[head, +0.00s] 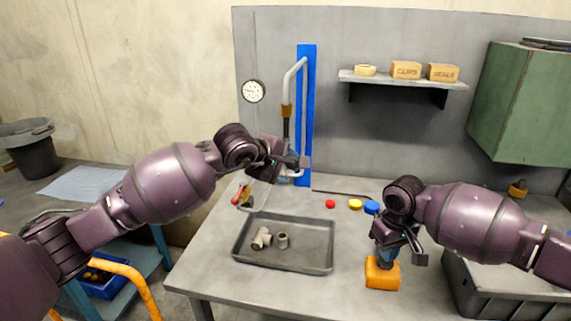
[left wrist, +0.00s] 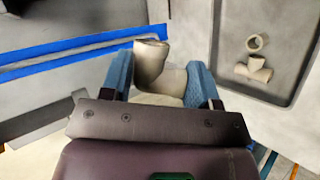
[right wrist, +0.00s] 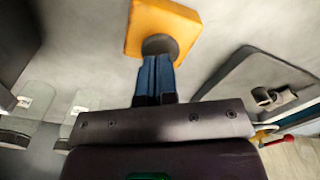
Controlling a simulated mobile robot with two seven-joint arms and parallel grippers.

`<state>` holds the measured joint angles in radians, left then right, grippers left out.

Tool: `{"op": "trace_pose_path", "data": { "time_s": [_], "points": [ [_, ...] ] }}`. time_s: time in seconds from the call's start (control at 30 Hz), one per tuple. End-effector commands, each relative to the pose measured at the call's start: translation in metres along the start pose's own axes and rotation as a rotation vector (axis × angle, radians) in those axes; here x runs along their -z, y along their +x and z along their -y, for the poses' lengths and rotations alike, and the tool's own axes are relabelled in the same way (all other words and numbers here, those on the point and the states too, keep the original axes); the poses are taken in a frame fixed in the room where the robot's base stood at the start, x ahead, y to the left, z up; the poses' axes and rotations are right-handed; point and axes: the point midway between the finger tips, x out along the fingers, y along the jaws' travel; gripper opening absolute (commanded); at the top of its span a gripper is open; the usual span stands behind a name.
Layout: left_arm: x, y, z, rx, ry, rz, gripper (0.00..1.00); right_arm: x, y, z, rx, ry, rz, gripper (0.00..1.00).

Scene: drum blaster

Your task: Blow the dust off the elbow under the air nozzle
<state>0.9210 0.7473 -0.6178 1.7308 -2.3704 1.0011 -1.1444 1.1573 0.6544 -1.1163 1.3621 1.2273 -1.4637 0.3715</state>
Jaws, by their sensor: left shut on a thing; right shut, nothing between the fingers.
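The cream elbow (left wrist: 151,62) sits between the blue fingers of my left gripper (left wrist: 160,70), which is shut on it. One open end of the elbow points away from the palm. In the head view my left gripper (head: 292,167) is below the air nozzle (head: 286,128), which hangs from a bent grey pipe on the blue strip. The elbow is mostly hidden there. My right gripper (head: 386,256) is shut and empty. Its fingertips (right wrist: 156,60) are at the dark round button (right wrist: 159,45) on the orange block (right wrist: 165,25); I cannot tell whether it is pressed.
A grey tray (head: 270,265) holds a tee (head: 261,239) and a short fitting (head: 282,240). Red, yellow and blue discs (head: 355,204) lie behind the right gripper. A grey crate (head: 490,290) stands at right. A gauge (head: 253,91) is on the back panel.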

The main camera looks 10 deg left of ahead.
Motion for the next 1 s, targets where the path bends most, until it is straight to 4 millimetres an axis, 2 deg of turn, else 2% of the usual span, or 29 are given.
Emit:
{"op": "trace_pose_path", "data": {
  "time_s": [1.0],
  "points": [
    [0.000, 0.000, -0.001, -0.002, 0.000, 0.000, 0.26, 0.000, 0.016, 0.000, 0.000, 0.000, 0.000, 0.00]
  ]
}}
